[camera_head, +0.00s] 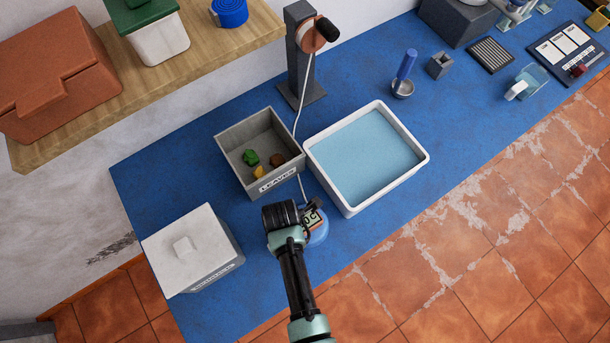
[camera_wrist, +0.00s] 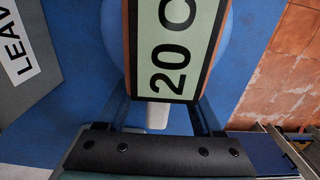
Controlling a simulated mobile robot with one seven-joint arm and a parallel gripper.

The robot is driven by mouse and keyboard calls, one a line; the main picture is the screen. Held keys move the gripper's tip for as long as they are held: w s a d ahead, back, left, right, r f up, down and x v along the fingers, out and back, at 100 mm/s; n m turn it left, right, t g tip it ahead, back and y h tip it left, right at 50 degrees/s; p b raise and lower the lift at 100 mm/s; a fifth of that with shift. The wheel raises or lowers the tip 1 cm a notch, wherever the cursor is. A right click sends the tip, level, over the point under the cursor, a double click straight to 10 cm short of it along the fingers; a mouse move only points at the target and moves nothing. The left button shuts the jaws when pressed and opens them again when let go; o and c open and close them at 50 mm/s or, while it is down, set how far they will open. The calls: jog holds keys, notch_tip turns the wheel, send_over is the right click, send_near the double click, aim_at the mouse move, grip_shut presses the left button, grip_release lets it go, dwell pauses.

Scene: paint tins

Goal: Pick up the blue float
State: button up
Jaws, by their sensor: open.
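The blue float (camera_head: 319,236) is a round blue body on the blue table, just in front of the water tray. A pale panel with a brown edge, reading "20 C", sits on its top. My gripper (camera_head: 312,212) is right over it and hides part of it. In the wrist view the blue float (camera_wrist: 226,40) and its panel (camera_wrist: 172,50) fill the upper middle. My open gripper (camera_wrist: 162,118) has one finger on each side, with a short white piece between them. I cannot tell whether the fingers touch anything.
A grey "LEAVES" bin (camera_head: 233,158) with small coloured pieces stands behind, beside the white tray of water (camera_head: 346,205). A lidded box (camera_head: 190,250) is at left. A white cord (camera_head: 301,112) hangs from a post (camera_head: 299,60).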

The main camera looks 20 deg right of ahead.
grip_shut()
jog(key=shift+r, duration=0.1)
dwell(0.5)
